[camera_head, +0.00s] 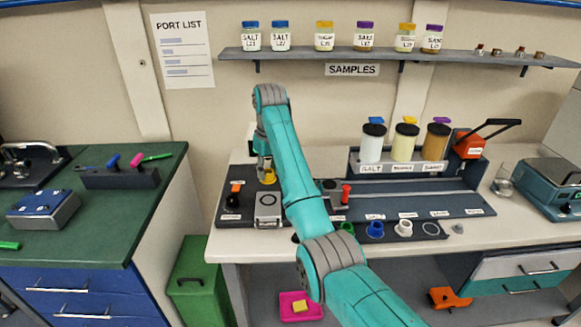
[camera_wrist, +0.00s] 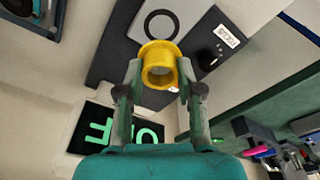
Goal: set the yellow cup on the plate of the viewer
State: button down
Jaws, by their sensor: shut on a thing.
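In the head view the yellow cup (camera_head: 269,177) shows at the end of my arm, just behind a light grey block with a dark round mark (camera_head: 268,201), which looks like the viewer's plate. A pale plate with a ring (camera_wrist: 160,22) lies beyond the cup in the wrist view. I cannot tell whether the cup touches anything below. My gripper's fingers are mostly hidden in the head view.
An orange-topped black part (camera_head: 233,197) stands left of the block and a red-topped one (camera_head: 345,193) to the right. Green (camera_head: 347,228), blue (camera_head: 376,229) and white (camera_head: 403,228) cups stand along the front. A dark panel reads OFF (camera_wrist: 115,132) in the wrist view.

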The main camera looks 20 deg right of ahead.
jog(key=shift+a+f, duration=0.2)
jog(key=shift+f, duration=0.15)
send_over(268, 199)
jog(key=shift+s+f, duration=0.15)
jog(key=shift+f, duration=1.4)
jog(key=shift+s+f, duration=0.1)
jog(key=shift+f, duration=1.45)
jog(key=shift+f, duration=0.5)
jog(key=c, duration=0.7)
grip_release()
